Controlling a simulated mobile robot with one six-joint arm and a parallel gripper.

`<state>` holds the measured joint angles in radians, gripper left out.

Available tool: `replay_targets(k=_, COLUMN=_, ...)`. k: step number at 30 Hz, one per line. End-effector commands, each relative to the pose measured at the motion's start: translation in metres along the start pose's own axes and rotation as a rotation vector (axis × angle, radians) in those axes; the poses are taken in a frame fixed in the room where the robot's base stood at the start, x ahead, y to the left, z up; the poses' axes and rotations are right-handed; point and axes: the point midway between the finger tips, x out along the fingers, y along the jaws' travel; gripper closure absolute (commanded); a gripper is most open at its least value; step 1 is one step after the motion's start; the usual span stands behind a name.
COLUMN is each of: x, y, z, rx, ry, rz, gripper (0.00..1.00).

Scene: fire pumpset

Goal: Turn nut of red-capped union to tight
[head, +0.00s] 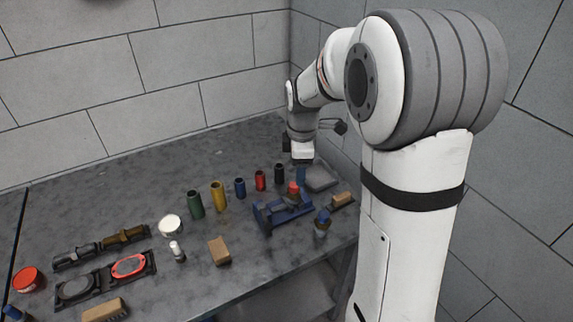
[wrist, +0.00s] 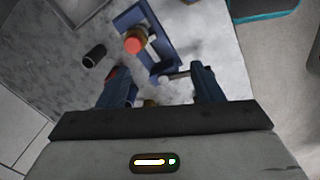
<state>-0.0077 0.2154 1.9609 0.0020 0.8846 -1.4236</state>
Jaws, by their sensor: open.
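The red-capped union (head: 293,187) stands in a blue holder (head: 283,212) near the table's right side in the head view. In the wrist view its red cap (wrist: 132,46) shows at upper left, with a brownish nut partly visible by it, inside the blue holder's frame (wrist: 163,40). My gripper (head: 301,174) is above and just behind the union in the head view. In the wrist view my gripper (wrist: 160,72) is open, with two dark blue fingers apart. The red cap lies beyond the fingertips, apart from them. The nut's tightness cannot be told.
A row of upright cylinders, green (head: 195,204), yellow (head: 218,195), blue (head: 240,188), red (head: 260,180) and black (head: 279,173), stands left of my gripper. A dark tray (head: 320,178) and a blue-topped part (head: 322,222) are close to the holder. Walls close off the back and right.

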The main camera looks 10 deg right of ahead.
Motion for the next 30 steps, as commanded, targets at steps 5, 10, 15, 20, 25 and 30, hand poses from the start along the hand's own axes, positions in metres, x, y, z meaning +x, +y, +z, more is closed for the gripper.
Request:
replay_targets(k=5, x=0.044, y=0.038, z=-0.004, rx=-0.290, ry=0.001, rz=-0.048, gripper=0.40)
replay_targets(k=10, x=0.066, y=0.054, z=-0.006, rx=-0.435, ry=0.007, rz=-0.067, gripper=0.40)
replay_targets(k=15, x=0.081, y=0.055, z=-0.006, rx=-0.467, ry=0.009, rz=-0.073, gripper=0.40)
replay_targets(k=20, x=0.106, y=0.053, z=-0.005, rx=-0.465, ry=0.009, rz=-0.075, gripper=0.40)
replay_targets(k=25, x=0.131, y=0.051, z=-0.005, rx=-0.464, ry=0.008, rz=-0.073, gripper=0.40)
replay_targets(k=30, x=0.144, y=0.050, z=-0.005, rx=-0.463, ry=0.008, rz=-0.071, gripper=0.40)
